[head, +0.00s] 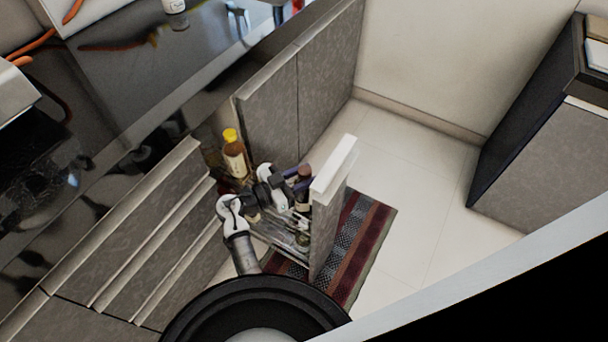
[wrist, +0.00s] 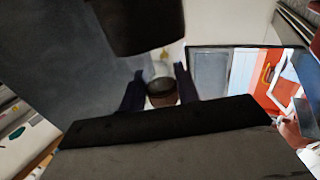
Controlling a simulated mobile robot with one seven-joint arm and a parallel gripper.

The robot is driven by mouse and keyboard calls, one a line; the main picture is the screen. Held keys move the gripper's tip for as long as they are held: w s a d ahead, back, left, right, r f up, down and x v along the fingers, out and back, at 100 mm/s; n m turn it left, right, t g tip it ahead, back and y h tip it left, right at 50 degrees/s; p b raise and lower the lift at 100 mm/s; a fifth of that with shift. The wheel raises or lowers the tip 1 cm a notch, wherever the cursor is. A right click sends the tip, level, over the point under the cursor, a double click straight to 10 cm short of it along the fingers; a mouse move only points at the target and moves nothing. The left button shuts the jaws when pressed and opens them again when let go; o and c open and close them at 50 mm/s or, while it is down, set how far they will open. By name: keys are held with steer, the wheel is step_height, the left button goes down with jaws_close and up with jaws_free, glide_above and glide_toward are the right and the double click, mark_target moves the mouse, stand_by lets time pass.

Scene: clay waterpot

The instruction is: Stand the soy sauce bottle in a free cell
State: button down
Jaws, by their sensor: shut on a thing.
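A dark bottle with a brown cap (head: 304,172), apparently the soy sauce bottle, is upright at my gripper (head: 298,181), just behind the white-topped front panel of a pull-out rack (head: 290,240). My gripper's dark blue fingers are shut on it. In the wrist view, the fingers of my gripper (wrist: 160,90) flank a pale and brown part of the held thing (wrist: 163,99). My arm covers much of the rack, so its cells are mostly hidden. I cannot tell whether the bottle's base touches the rack floor.
A yellow-capped bottle (head: 234,158) stands at the rack's cabinet end. The front panel (head: 328,210) stands close on the right of my gripper. Drawers (head: 150,250) and a dark counter (head: 150,95) lie left. A striped rug (head: 365,240) and clear floor lie right.

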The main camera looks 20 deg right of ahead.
steer(key=shift+r, duration=0.1)
steer(key=c, duration=0.9)
jaws_free()
steer(key=shift+c, duration=0.2)
steer(key=s+a+b, duration=0.2)
steer(key=a, duration=1.1)
steer(key=shift+a, duration=0.35)
